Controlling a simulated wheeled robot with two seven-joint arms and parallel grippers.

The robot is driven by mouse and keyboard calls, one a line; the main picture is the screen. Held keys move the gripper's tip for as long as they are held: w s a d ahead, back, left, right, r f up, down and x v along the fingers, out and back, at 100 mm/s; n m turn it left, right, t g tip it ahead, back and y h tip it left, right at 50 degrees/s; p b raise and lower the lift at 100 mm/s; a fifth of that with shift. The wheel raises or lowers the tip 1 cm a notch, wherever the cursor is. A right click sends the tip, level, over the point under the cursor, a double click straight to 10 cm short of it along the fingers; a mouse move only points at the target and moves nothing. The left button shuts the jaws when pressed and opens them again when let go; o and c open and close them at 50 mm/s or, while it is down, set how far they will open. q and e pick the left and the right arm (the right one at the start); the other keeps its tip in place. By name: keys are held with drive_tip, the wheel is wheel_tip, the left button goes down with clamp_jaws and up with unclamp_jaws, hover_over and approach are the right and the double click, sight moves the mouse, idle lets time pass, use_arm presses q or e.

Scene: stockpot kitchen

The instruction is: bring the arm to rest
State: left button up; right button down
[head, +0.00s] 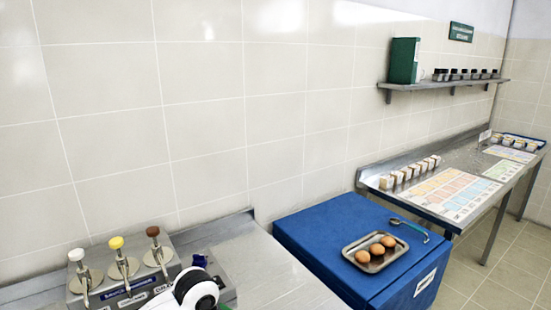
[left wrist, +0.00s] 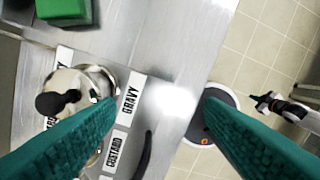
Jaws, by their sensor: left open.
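My left gripper (left wrist: 158,100) shows in the left wrist view as two teal ridged fingers. They are spread wide apart with nothing held between them. Below the fingers is a steel counter with labels reading GRAVY (left wrist: 131,99) and CUSTARD (left wrist: 117,152). A metal dispenser with a dark knob (left wrist: 58,101) is beside the left finger, and it appears apart from it. In the head view a white and black part of my left arm shows at the bottom edge, in front of the sauce dispensers; the gripper itself is out of that picture. My right gripper is not seen.
Pump dispensers with white (head: 76,255), yellow (head: 116,242) and brown (head: 153,231) knobs stand close to the arm. A blue cabinet (head: 310,232) bears a tray (head: 352,257) of eggs and a spoon (head: 410,228). A green block (left wrist: 64,9) lies on the counter.

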use_arm(q)
drive_tip(key=shift+t+h, duration=0.4)
drive_tip(key=shift+h, duration=0.4)
drive_tip(key=s+d+f, duration=0.1)
drive_tip(key=s, duration=0.1)
drive_tip(key=s+d+f, duration=0.1)
drive_tip(key=s, duration=0.1)
drive_tip(key=s+d+f, duration=0.1)
drive_tip(key=s, duration=0.1)
drive_tip(key=shift+d+f, duration=0.1)
drive_tip(key=shift+f, duration=0.3)
drive_tip(key=s+a+f+n+t+y, duration=0.1)
drive_tip(key=s+a+f+n, duration=0.15)
drive_tip(key=s+a, duration=0.5)
drive_tip(key=s+a+f+n+t+y, duration=0.1)
drive_tip(key=s+a+n+t, duration=0.2)
drive_tip(key=s, duration=0.7)
wheel_tip(320, 180, down, 24)
drive_tip(key=g, duration=0.3)
drive_tip(key=s+a+f, duration=0.2)
drive_tip(key=s+f, duration=0.6)
drive_tip(key=f, duration=0.1)
drive_tip(key=s+a+f+g, duration=0.1)
drive_tip(key=s+f, duration=0.8)
drive_tip(key=shift+s+a+m, duration=0.3)
drive_tip(key=shift+a+m, duration=0.05)
drive_tip(key=shift+a, duration=0.05)
drive_tip(key=shift+f, duration=0.1)
